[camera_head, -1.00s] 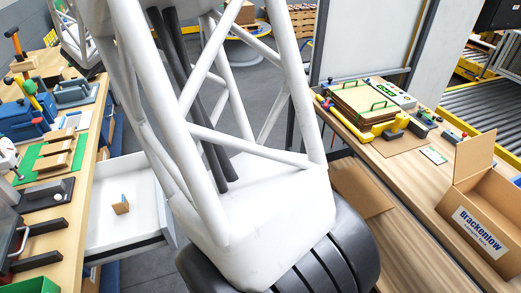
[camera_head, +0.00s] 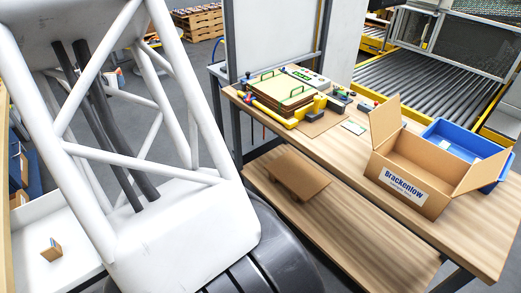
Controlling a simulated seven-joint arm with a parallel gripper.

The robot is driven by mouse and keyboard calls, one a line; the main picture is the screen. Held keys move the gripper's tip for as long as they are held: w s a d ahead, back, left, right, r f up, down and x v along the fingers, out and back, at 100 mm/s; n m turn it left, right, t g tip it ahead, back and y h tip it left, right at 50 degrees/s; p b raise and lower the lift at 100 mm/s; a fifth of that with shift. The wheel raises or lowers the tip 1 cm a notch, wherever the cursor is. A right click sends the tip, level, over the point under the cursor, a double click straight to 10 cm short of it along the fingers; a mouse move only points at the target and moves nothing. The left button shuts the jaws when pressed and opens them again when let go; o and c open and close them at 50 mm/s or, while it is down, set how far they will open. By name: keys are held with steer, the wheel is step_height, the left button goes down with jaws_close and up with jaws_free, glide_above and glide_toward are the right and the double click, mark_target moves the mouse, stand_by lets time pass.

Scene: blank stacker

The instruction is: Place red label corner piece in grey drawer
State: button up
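An open drawer (camera_head: 28,222) with a pale white-grey inside is at the lower left, partly hidden behind the white lattice arm structure. A small brown corner piece (camera_head: 52,252) stands in it; its label looks blue, though it is small. I cannot make out a red label corner piece in this view. My gripper is not in view.
A wooden bench (camera_head: 350,170) on the right holds an open cardboard Brackenlow box (camera_head: 430,165), a blue crate (camera_head: 450,138) and a stack of green-topped boards (camera_head: 280,92). A small brown stand (camera_head: 292,178) is on its lower shelf. A roller conveyor (camera_head: 420,85) lies behind.

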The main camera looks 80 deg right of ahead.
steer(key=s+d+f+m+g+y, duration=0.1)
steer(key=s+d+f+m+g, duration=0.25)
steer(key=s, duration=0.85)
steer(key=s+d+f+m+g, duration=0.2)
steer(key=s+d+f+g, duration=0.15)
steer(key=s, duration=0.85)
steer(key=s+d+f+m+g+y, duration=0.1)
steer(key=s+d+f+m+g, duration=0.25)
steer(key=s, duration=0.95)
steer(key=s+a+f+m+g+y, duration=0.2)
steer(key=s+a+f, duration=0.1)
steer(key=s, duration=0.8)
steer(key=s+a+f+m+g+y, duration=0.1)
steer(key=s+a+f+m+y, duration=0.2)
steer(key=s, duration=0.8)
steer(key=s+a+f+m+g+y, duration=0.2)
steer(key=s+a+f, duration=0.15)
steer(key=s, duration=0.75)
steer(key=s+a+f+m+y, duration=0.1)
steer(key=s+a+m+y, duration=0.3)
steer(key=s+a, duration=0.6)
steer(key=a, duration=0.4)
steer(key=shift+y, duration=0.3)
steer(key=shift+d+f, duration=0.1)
